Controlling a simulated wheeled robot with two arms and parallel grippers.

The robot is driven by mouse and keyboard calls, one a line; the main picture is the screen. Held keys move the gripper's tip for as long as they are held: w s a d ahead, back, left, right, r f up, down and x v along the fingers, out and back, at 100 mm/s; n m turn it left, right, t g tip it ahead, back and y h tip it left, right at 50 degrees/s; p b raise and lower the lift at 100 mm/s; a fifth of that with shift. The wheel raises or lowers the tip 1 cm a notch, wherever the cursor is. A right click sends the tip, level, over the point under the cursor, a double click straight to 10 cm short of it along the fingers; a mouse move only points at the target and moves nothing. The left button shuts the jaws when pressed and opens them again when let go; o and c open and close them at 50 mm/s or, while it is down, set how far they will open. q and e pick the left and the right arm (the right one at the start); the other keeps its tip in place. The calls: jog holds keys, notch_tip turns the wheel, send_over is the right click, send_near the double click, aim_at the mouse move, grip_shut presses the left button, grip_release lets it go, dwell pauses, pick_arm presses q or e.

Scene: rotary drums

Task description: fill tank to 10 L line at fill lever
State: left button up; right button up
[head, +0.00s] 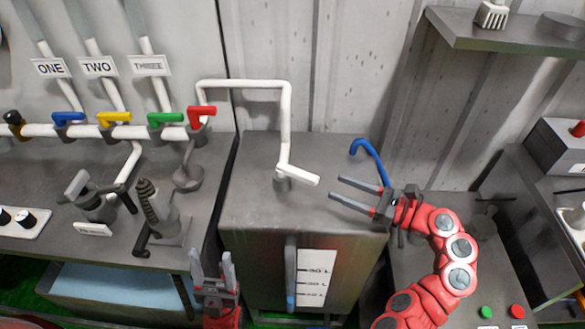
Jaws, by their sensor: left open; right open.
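The grey tank (265,205) stands in the middle. A white lever (299,174) sits on its top, at the foot of a white pipe (286,120). On the tank's front is a white scale (316,277) with blurred litre marks, and beside it a sight tube (290,262) with blue low in it, near the lowest mark; the exact level is too small to tell. My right gripper (337,188) is open and empty over the tank's right top, its fingers pointing left towards the lever, apart from it. My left gripper (211,255) is open and empty at the tank's lower left.
A left bench carries a pipe with blue, yellow, green and red (201,116) valve handles under signs, plus clamps (160,215). A blue hose (370,158) rises behind the tank's right edge. A shelf (510,32) hangs upper right. Green and red buttons (517,311) are lower right.

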aim_at(295, 170)
jog(key=p+x, duration=0.2)
jog(key=x, duration=1.1)
jog(key=shift+a, duration=0.1)
grip_shut()
dwell(0.9)
